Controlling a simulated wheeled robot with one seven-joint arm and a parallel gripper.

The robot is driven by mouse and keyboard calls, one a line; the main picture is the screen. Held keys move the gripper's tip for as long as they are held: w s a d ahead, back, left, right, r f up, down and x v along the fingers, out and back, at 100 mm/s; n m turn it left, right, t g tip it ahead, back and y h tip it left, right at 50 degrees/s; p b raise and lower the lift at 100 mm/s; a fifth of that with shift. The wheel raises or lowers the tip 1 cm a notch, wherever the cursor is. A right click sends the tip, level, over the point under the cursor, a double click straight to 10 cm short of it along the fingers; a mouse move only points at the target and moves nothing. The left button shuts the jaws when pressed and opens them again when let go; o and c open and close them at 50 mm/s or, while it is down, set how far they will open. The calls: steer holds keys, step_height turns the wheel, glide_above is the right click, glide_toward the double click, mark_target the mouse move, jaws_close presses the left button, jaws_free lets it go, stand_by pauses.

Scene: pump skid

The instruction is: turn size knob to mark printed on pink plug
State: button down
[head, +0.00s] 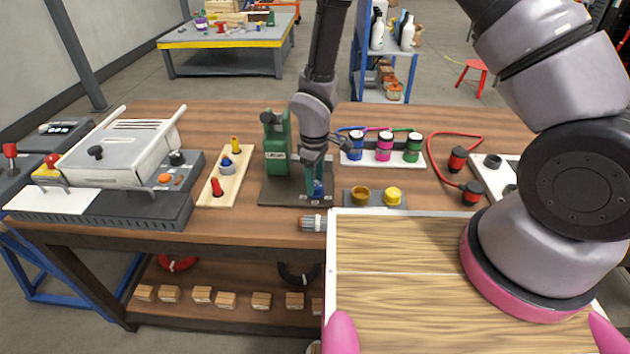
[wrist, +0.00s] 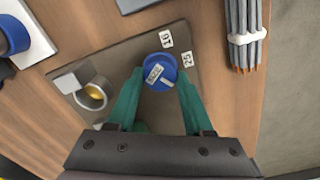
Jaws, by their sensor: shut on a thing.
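The size knob is a blue round knob (wrist: 168,60) with a white label on top, set on the dark base plate (wrist: 125,55) of a green press (head: 276,150). My gripper (wrist: 159,82) has its green fingers shut on the knob's sides. In the head view my gripper (head: 316,180) comes down from above over the knob (head: 319,190). Two white marks lie beside the knob; they seem to read 10 (wrist: 166,39) and 25 (wrist: 187,59). The pink plug (head: 384,148) stands between a blue and a green plug; its print is too small to read.
A bundle of grey wires (wrist: 243,25) lies at the table's front edge. A dark block (head: 348,197) with brass and yellow round parts sits right of the plate. A wooden board (head: 222,180) with coloured tools lies left. A wooden-topped panel (head: 400,300) fills the lower right.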

steer(key=shift+m, duration=0.9)
steer(key=shift+c, duration=1.5)
jaws_free()
steer(key=shift+r, duration=0.1)
step_height(320, 180, up, 11)
steer(key=shift+s, duration=0.1)
